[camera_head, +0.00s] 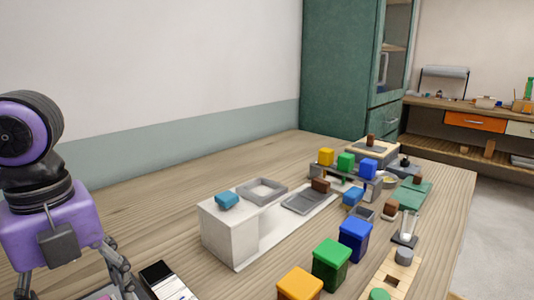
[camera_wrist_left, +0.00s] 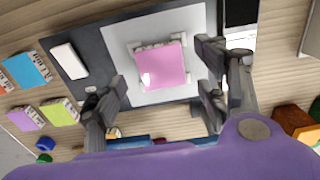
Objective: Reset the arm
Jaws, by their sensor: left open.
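My left arm comes in at the left edge of the head view. Its left gripper (camera_head: 78,285) hangs low at the bottom left corner, over the near left part of the table. In the left wrist view the left gripper (camera_wrist_left: 162,88) has its fingers spread wide, with nothing held between them. A pink block-like piece (camera_wrist_left: 163,68) lies below, on a light pad (camera_wrist_left: 200,20) set on a dark board (camera_wrist_left: 75,90); it appears apart from the fingers. My right gripper is in neither view.
The wooden table (camera_head: 130,215) is clear along its left rear. A white box-shaped stand (camera_head: 222,240) carries a blue piece (camera_head: 227,200). Orange (camera_head: 300,285), green (camera_head: 331,264) and blue (camera_head: 355,240) lidded bins stand right of centre. A green cabinet (camera_head: 338,65) stands behind.

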